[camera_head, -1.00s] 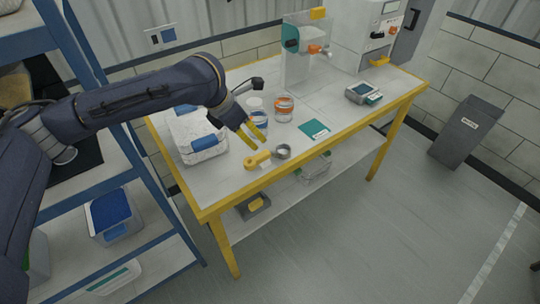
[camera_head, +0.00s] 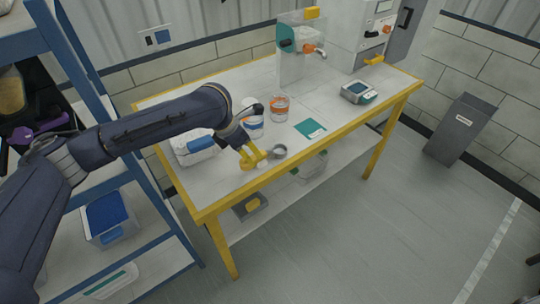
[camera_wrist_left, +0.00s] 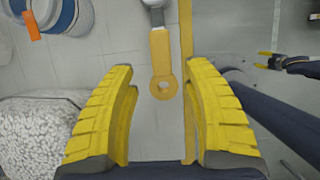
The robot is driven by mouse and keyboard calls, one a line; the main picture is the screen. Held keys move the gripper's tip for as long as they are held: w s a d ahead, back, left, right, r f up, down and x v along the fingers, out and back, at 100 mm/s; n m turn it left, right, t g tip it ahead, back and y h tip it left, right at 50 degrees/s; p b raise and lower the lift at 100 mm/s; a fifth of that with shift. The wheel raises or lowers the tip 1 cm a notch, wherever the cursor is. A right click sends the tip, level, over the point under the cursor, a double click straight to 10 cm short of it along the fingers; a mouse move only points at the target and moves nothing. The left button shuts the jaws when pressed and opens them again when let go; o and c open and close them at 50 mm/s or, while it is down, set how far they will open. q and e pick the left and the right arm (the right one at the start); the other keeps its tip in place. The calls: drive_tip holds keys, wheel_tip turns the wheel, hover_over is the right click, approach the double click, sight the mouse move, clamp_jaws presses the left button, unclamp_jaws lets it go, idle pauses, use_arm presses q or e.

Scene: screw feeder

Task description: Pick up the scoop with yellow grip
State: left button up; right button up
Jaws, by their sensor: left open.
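The scoop has a yellow grip (camera_head: 262,160) with a ring at its end and a grey metal cup (camera_head: 279,152). It lies on the table near the front edge. My left gripper (camera_head: 251,157) is open and empty, right at the grip end, and partly hides it in the head view. In the left wrist view, the yellow grip (camera_wrist_left: 161,55) points toward me, with its ring roughly centred between and just ahead of the spread fingers. The cup is mostly cut off at the top. My right gripper (camera_wrist_left: 264,60) shows small in the left wrist view, its fingers apart and empty.
The yellow table edge (camera_wrist_left: 186,120) runs close beside the scoop. Jars (camera_head: 279,108) stand behind. A teal card (camera_head: 310,128) and a scale (camera_head: 358,92) lie to the right, with clear table between.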

sight(253, 157)
use_arm(q)
drive_tip(key=shift+x, duration=3.1)
drive_tip(key=shift+s, duration=0.15)
clamp_jaws()
